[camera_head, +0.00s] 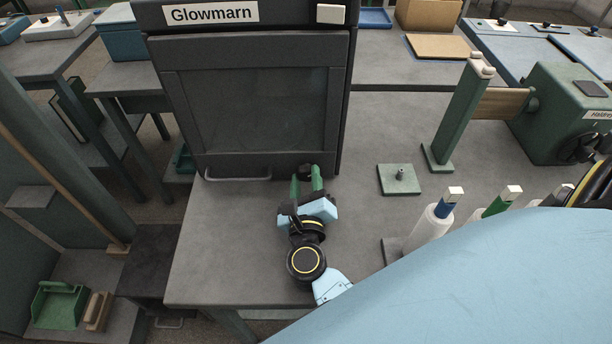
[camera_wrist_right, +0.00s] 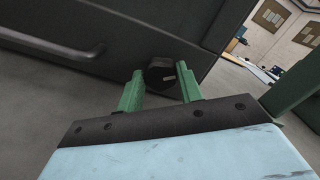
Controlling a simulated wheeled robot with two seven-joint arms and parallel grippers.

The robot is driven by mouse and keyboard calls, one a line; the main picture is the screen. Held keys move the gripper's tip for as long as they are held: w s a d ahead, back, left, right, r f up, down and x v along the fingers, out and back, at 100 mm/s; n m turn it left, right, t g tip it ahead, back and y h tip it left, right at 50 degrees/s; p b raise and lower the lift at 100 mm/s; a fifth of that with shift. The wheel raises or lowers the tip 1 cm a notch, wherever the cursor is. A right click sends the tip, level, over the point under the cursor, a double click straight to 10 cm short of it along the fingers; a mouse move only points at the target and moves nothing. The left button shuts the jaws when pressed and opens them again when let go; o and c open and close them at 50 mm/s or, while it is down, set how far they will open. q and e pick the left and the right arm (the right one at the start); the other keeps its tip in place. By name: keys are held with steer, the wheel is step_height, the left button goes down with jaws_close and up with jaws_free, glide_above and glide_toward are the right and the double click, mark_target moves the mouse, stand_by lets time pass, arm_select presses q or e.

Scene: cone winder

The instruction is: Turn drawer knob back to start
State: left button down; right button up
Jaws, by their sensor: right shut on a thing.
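The drawer knob (camera_wrist_right: 161,76) is a round black knob with a pale mark, low on the front of the dark cabinet (camera_head: 250,110) labelled Glowmarn. It also shows in the head view (camera_head: 305,171), partly hidden by my gripper. My right gripper (camera_head: 307,180) has green fingers, one on each side of the knob, and is shut on it. In the right wrist view the right gripper's fingers (camera_wrist_right: 160,88) reach up to the knob, and the pale mark points to the right. My left gripper is not in view.
A bar handle (camera_head: 237,178) runs along the cabinet's lower front, left of the knob. A green plate with a peg (camera_head: 399,179) and a green post (camera_head: 460,115) stand to the right. Several spools (camera_head: 433,222) stand near the right front. The grey table (camera_head: 215,245) is clear at front left.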

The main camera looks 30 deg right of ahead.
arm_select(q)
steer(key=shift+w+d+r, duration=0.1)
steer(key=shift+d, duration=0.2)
arm_select(e)
steer(key=o, duration=1)
steer(key=v, duration=1.2)
steer(key=shift+b, duration=0.4)
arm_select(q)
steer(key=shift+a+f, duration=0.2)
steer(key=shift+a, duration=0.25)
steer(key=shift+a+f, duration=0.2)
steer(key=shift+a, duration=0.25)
arm_select(e)
steer(key=shift+s+a, duration=0.4)
steer(key=shift+s, duration=0.15)
